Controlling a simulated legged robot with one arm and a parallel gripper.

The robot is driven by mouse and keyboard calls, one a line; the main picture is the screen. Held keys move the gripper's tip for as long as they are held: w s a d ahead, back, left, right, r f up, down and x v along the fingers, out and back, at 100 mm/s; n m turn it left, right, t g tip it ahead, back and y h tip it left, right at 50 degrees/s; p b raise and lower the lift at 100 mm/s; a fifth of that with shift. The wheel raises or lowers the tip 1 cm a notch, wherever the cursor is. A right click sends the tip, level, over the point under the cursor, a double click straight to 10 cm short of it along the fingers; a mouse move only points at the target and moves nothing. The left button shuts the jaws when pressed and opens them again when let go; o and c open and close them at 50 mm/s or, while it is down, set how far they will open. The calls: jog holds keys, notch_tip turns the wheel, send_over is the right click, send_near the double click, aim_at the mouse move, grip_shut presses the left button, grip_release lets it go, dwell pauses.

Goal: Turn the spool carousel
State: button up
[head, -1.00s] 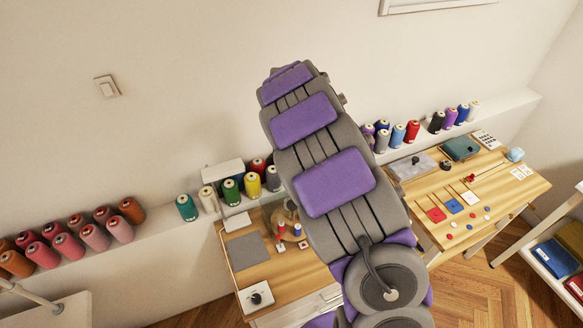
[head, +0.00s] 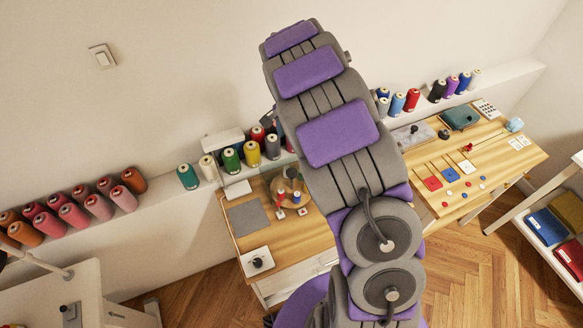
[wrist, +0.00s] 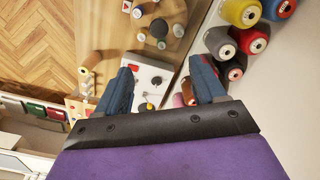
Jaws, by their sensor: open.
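In the wrist view, several small grey and white spools (wrist: 158,28) stand on a wooden surface at the top; I cannot tell for sure whether this is the carousel. My gripper (wrist: 162,66) is open, its two dark fingers apart with nothing held. A white box with small coloured knobs (wrist: 150,80) shows beyond and between the fingers. The head view does not clearly show the fingers.
Large thread cones (head: 230,160) line the wall ledge behind the desk. A grey mat (head: 247,218) and a white box with a black knob (head: 257,262) lie left of the carousel. A white table (head: 60,290) stands at lower left, a shelf (head: 545,225) at right.

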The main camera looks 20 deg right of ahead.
jog(key=n, duration=1.4)
send_near(292, 171)
notch_tip(292, 171, down, 9)
jog(key=shift+a+r+p, duration=0.1)
jog(key=shift+r+p, duration=0.05)
jog(key=shift+p, duration=0.25)
grip_shut()
